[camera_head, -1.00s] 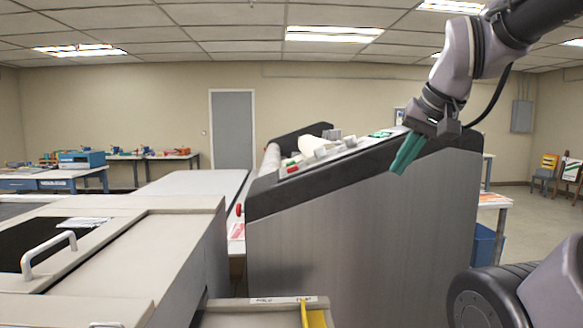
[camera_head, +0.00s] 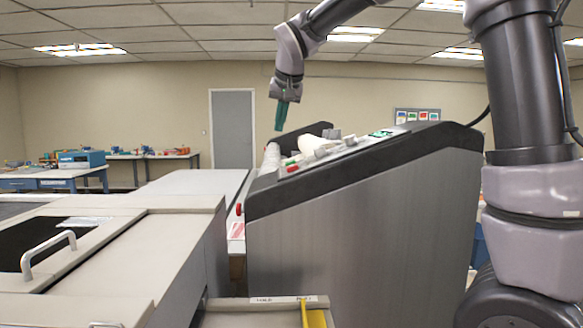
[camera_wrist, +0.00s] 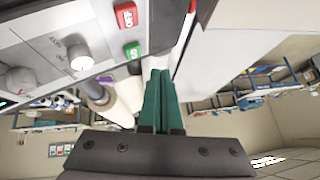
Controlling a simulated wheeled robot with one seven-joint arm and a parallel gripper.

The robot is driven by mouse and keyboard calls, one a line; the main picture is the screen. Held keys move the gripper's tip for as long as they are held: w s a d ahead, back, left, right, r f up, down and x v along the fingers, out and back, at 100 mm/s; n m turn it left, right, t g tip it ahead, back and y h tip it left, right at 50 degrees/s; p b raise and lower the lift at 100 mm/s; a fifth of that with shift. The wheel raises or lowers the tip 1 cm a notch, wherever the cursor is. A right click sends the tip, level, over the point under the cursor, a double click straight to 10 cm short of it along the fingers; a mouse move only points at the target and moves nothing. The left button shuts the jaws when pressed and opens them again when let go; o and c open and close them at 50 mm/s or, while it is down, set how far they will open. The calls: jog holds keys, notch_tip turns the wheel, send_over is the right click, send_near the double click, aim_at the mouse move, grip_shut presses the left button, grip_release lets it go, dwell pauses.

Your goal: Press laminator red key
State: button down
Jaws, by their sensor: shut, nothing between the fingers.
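The laminator (camera_head: 360,225) is a large grey machine with a sloping black-edged top. Its red key (camera_head: 292,169) is on the control panel near the low left end. In the wrist view the red key (camera_wrist: 126,15), marked "OFF", is at the top, beside a green key (camera_wrist: 132,50). My gripper (camera_head: 279,128) is shut and empty, with green fingers pointing down. It is in the air above the panel's left end, apart from the key. In the wrist view my gripper (camera_wrist: 158,74) has its tips below the green key in the picture.
Grey knobs (camera_wrist: 72,54) stand on the panel near the keys. White rollers (camera_wrist: 115,105) lie beside the panel. A red round button (camera_head: 239,209) is on the machine's left side. A beige cabinet (camera_head: 150,245) with handles stands close on the left.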

aim_at(290, 167)
jog(key=shift+w+a, duration=0.15)
jog(key=shift+a, duration=0.25)
jog(key=shift+f, duration=0.1)
jog(key=shift+d+f, duration=0.5)
jog(key=shift+f, duration=0.85)
jog(key=shift+d+f, duration=0.55)
jog(key=shift+f, duration=0.8)
jog(key=shift+d+f, duration=0.5)
jog(key=shift+f, duration=0.85)
jog(key=shift+d+f, duration=0.15)
jog(key=shift+f, duration=0.2)
jog(key=shift+d+f, duration=0.15)
jog(key=shift+f, duration=0.3)
jog(key=shift+r, duration=0.15)
jog(key=shift+a+r, duration=0.3)
jog(key=shift+r, duration=0.4)
